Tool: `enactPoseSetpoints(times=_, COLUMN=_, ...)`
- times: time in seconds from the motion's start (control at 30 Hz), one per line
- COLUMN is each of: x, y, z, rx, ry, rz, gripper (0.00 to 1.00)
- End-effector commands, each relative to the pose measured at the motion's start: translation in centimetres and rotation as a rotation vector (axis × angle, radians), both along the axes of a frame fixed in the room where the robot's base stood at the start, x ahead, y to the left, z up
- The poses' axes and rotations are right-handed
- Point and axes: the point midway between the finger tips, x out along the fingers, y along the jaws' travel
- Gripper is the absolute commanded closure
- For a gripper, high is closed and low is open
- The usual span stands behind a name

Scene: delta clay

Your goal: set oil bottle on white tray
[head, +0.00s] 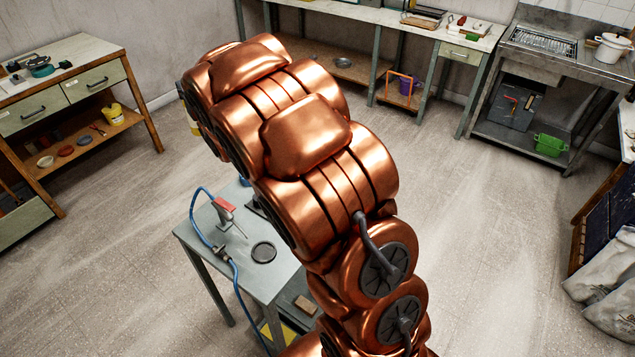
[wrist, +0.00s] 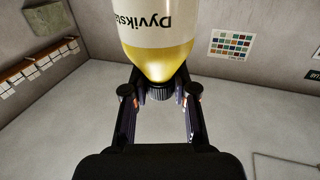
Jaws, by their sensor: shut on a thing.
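The oil bottle (wrist: 155,35) fills the top middle of the wrist view. It has a pale label reading "Dyviksl…", upside down in the picture, yellow oil below the label and a dark ribbed cap. My gripper (wrist: 160,93) is shut at the cap and neck, one finger on each side. The bottle's far end is out of frame. In the head view my copper arm hides most of the gripper and bottle. I cannot clearly make out the white tray; a pale flat thing (head: 482,30) bearing small items lies on the back bench.
A small grey table (head: 252,275) stands under my arm with a red-topped tool (head: 225,207), a dark disc (head: 263,252) and a blue hose (head: 197,230). A drawer bench (head: 75,42) is at left. A metal sink unit (head: 545,70) is back right. The middle floor is open.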

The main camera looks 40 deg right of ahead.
Motion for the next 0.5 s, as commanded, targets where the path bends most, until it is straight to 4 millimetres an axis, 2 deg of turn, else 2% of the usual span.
enactPoseSetpoints(times=0.03, x=-0.5, y=-2.0, z=-1.9, rx=0.003, ry=0.0, rz=-0.017, gripper=1.0)
enactPoseSetpoints(times=0.1, x=-1.4, y=-4.2, z=-3.5, rx=0.002, ry=0.0, rz=-0.028, gripper=1.0)
enactPoseSetpoints(times=0.27, x=-3.8, y=-9.5, z=-6.9, rx=0.001, ry=-0.001, rz=-0.056, gripper=1.0)
enactPoseSetpoints(times=0.5, x=-8.4, y=-16.5, z=-11.5, rx=0.002, ry=-0.004, rz=-0.095, gripper=1.0)
